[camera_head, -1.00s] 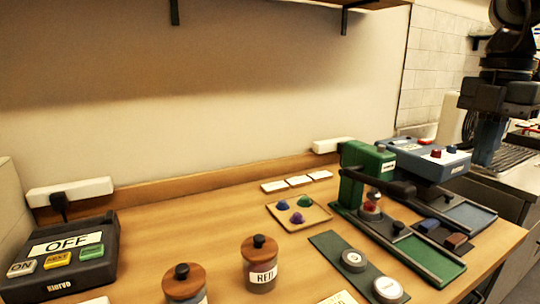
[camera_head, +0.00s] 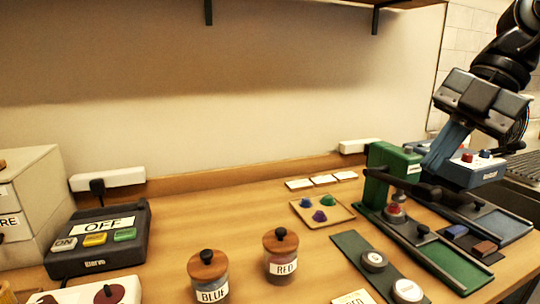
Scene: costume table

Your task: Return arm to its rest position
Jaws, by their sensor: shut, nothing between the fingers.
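My gripper (camera_head: 436,165) is at the right of the head view, at the end of my dark arm. Its blue fingers are shut and empty, slanting down and to the left. It is in front of the wall, near the green press (camera_head: 386,178) and the blue device (camera_head: 473,170) with a red and a dark button, and overlaps the blue device in the picture. I cannot tell how far apart they are. The upper arm runs out of the picture at the top right.
The wooden table (camera_head: 250,215) holds a tray (camera_head: 344,213) with several coloured pieces, a BLUE jar (camera_head: 208,279), a RED jar (camera_head: 281,258), and a button box (camera_head: 98,244) reading OFF. A drawer unit (camera_head: 36,195) stands at left. A shelf (camera_head: 290,3) hangs above.

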